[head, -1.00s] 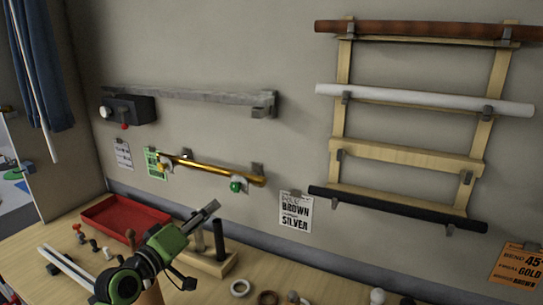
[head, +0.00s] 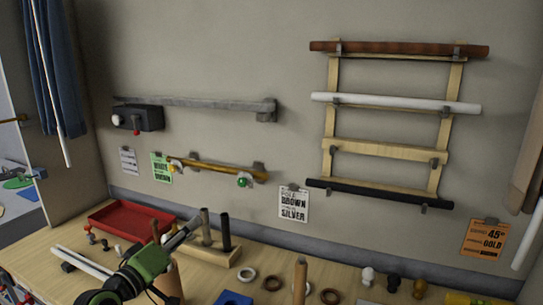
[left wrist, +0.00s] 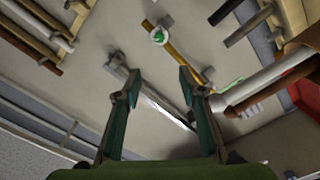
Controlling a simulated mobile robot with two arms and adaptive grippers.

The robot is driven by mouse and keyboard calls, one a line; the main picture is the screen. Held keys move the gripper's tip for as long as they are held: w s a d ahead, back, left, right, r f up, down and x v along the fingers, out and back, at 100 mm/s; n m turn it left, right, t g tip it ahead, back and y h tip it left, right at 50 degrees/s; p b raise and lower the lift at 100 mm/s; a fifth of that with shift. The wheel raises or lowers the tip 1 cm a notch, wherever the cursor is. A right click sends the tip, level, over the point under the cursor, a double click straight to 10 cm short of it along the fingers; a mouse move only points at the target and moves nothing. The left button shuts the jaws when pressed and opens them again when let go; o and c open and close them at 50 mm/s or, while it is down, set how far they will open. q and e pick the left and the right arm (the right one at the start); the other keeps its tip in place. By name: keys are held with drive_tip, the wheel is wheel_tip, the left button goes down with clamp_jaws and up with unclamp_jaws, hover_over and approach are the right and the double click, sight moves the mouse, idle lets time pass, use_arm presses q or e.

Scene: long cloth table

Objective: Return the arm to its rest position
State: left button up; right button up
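My left arm comes in at the lower left of the head view. Its green-backed left gripper (head: 183,234) is raised over the table, pointing up and right, in front of the wooden peg block. In the left wrist view the left gripper's two fingers (left wrist: 160,74) stand apart with nothing between them. Past them are the wall and the gold rod (left wrist: 178,45) on its wall brackets. My right arm and gripper are not in view.
A red tray (head: 128,222) and a wooden block with upright pegs (head: 215,258) stand near the gripper. Rings, knobs and a brown upright tube (head: 300,278) stand on the table (head: 345,290). A wall rack holds brown, white (head: 395,103) and black rods.

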use_arm(q)
drive_tip(key=s+d+f+m+g+y, duration=0.1)
drive_tip(key=s+d+f+m+g, duration=0.15)
drive_tip(key=s+f, duration=0.7)
drive_tip(key=s+d+f+m+g+y, duration=0.15)
drive_tip(key=s+f+g, duration=0.25)
drive_tip(key=s+f, duration=0.55)
drive_tip(key=s+a+f+m+g+y, duration=0.25)
drive_tip(key=s+f, duration=0.25)
drive_tip(key=s, duration=0.5)
drive_tip(key=s+a+f+m+g+y, duration=0.1)
drive_tip(key=s+f+g, duration=0.4)
drive_tip(key=s, duration=0.5)
wheel_tip(320, 180, down, 30)
drive_tip(key=s+b, duration=0.3)
drive_tip(key=s+a+f+g+b, duration=0.1)
drive_tip(key=s+a+f+b, duration=0.1)
drive_tip(key=s+f, duration=1.4)
wheel_tip(320, 180, down, 2)
drive_tip(key=shift+s+a+f+g+y, duration=0.3)
drive_tip(key=shift+a+y, duration=0.1)
drive_tip(key=shift+a, duration=0.2)
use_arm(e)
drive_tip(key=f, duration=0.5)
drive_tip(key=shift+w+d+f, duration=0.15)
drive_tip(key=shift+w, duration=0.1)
